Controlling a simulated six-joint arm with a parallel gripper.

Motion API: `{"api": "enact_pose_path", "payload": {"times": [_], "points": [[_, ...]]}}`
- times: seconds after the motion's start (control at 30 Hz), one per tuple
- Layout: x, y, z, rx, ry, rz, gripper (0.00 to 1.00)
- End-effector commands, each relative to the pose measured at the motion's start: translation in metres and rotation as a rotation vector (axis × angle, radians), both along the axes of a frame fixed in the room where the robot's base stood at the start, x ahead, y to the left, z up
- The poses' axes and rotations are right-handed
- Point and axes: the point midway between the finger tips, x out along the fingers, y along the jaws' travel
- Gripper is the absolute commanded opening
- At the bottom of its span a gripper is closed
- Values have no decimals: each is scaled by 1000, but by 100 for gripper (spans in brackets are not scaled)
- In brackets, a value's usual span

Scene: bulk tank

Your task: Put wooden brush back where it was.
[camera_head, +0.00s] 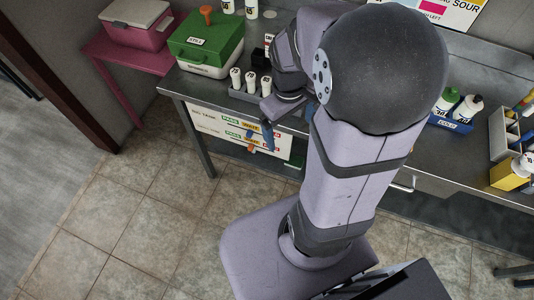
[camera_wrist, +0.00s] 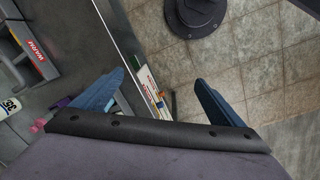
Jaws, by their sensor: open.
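I cannot make out the wooden brush in either view. My gripper (camera_wrist: 160,78) is open in the wrist view. Its two blue fingers are spread wide, with nothing between them. The bench's front edge and the tiled floor show beyond the fingers. My arm hides much of the middle of the bench there.
On the metal bench stand a green box (camera_head: 207,42), a rack of white bottles (camera_head: 250,84) and a blue holder (camera_head: 450,123) with bottles. A yellow box (camera_head: 509,175) is at the right. A pink cooler (camera_head: 135,30) sits on a side table.

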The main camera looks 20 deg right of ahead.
Motion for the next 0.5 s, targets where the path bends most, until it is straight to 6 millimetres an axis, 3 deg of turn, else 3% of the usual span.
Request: {"api": "enact_pose_path", "payload": {"times": [0.03,0.1,0.2,0.3,0.5], "points": [[-8,25,-2,19,-11,-32,92],[-19,50,-6,43,-20,-97,92],[-33,73,-10,67,-24,-166,92],[-41,85,-12,81,-27,-209,92],[-44,89,-13,86,-27,-230,92]]}}
